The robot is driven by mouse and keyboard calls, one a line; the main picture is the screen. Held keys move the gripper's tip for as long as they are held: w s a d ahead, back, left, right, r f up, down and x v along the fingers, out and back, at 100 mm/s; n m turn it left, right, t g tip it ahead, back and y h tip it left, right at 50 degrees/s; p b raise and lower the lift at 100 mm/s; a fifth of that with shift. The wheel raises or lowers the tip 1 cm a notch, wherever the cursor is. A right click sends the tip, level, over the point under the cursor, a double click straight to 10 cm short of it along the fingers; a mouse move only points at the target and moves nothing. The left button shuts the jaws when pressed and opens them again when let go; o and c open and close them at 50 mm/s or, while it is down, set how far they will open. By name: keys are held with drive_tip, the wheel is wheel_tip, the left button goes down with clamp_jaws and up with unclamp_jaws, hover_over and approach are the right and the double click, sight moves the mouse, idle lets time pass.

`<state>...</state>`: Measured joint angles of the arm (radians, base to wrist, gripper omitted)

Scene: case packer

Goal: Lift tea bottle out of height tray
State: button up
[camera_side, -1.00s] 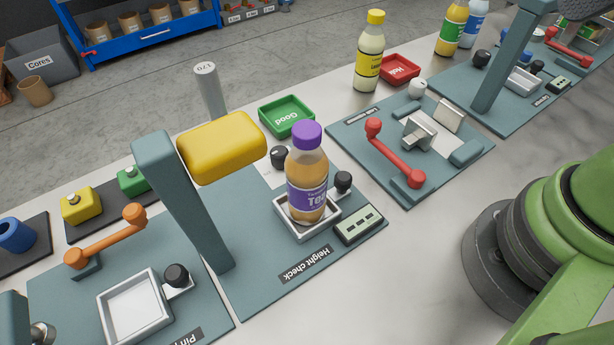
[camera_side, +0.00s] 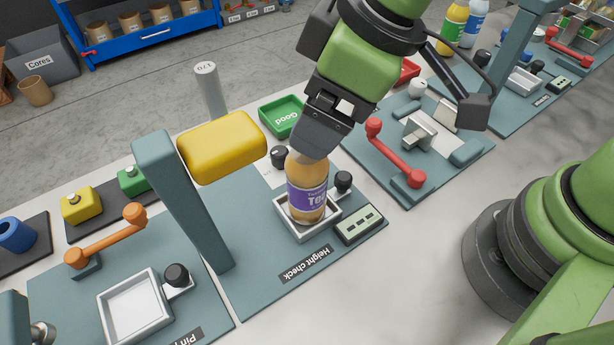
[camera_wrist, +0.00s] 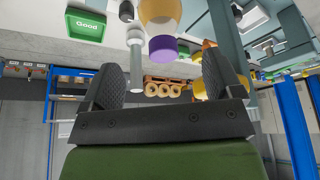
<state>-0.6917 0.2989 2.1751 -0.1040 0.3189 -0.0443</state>
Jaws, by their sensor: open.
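The tea bottle (camera_side: 308,192), amber with a purple label, stands upright in the white height tray (camera_side: 328,228) on the "Height check" plate (camera_side: 270,275). My gripper (camera_side: 318,140) is at the bottle's top in the side view and hides its cap. In the wrist view the bottle (camera_wrist: 160,10) is upside down, with its purple cap (camera_wrist: 163,46) in line with the gap between the fingers of my open gripper (camera_wrist: 160,70). A gap shows on both sides of the cap. I cannot tell whether a finger touches the bottle.
A grey post (camera_side: 180,205) with a yellow head (camera_side: 222,147) stands close left of the bottle. Black knobs (camera_side: 343,182) flank the tray. A green "Good" tray (camera_side: 283,116) lies behind, and a red lever (camera_side: 395,155) is at the right.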

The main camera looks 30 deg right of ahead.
sight(307, 177)
drive_tip(key=x, duration=0.6)
drive_tip(key=shift+a+f, duration=0.2)
drive_tip(key=c, duration=1.5)
drive_tip(key=shift+o, duration=0.2)
drive_tip(key=shift+r, duration=0.1)
